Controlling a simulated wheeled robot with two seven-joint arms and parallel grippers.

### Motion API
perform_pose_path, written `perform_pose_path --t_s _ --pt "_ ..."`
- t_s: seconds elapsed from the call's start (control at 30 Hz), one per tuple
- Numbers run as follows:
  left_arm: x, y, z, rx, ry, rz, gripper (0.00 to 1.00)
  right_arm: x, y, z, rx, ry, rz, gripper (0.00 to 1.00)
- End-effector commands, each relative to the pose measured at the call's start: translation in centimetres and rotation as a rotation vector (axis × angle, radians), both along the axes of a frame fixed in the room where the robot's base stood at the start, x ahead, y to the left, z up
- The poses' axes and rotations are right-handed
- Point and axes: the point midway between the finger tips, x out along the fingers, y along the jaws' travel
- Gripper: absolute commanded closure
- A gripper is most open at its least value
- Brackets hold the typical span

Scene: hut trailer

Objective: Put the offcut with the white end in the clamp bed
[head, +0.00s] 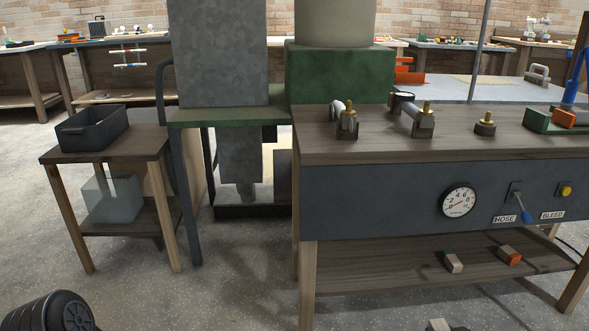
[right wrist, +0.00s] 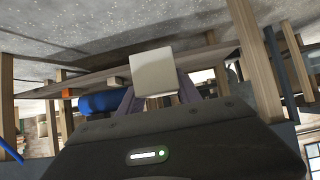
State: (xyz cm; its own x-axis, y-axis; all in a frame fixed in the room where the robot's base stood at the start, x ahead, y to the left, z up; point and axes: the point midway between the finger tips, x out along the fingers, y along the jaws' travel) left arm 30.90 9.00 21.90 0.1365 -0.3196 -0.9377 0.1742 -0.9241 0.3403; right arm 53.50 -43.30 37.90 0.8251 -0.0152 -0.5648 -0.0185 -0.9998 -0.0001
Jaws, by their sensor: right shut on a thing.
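My right gripper (right wrist: 155,92) is shut on an offcut (right wrist: 154,70), with a finger on each side of it. Its square, pale, off-white end faces the camera in the right wrist view. In the head view a small pale-topped block (head: 436,325) is cut off at the bottom edge; it looks like the held offcut. A green fixture (head: 540,121) with an orange part sits on the bench top at the right edge of the head view. I cannot tell whether it is the clamp bed. My left gripper is not in view.
The bench's lower shelf (head: 400,272) holds a pale-ended block (head: 453,262) and an orange-ended block (head: 510,255). Above it, the front panel (head: 385,195) carries a gauge (head: 459,201) and a blue-handled lever (head: 523,212). A side table (head: 105,150) with a black tray (head: 92,127) stands left.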

Motion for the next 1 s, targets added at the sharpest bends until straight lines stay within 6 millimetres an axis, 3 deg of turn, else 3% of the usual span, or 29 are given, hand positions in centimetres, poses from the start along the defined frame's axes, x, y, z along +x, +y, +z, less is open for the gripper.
perform_pose_path --t_s 0.03,0.33,0.53,0.67,1.0 --pt "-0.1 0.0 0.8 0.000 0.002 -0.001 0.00 0.3 0.3 1.2 -0.002 -0.003 0.001 1.00" --pt "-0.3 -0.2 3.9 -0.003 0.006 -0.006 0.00 1.6 1.7 5.9 -0.001 -0.002 -0.004 1.00" --pt "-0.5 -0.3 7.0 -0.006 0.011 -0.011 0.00 2.8 3.3 10.7 -0.001 -0.002 -0.008 1.00" --pt "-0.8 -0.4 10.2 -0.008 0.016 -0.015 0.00 3.8 4.9 15.4 -0.002 -0.005 -0.010 1.00" --pt "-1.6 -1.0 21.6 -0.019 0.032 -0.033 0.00 5.6 12.1 32.6 -0.002 -0.005 -0.012 1.00"
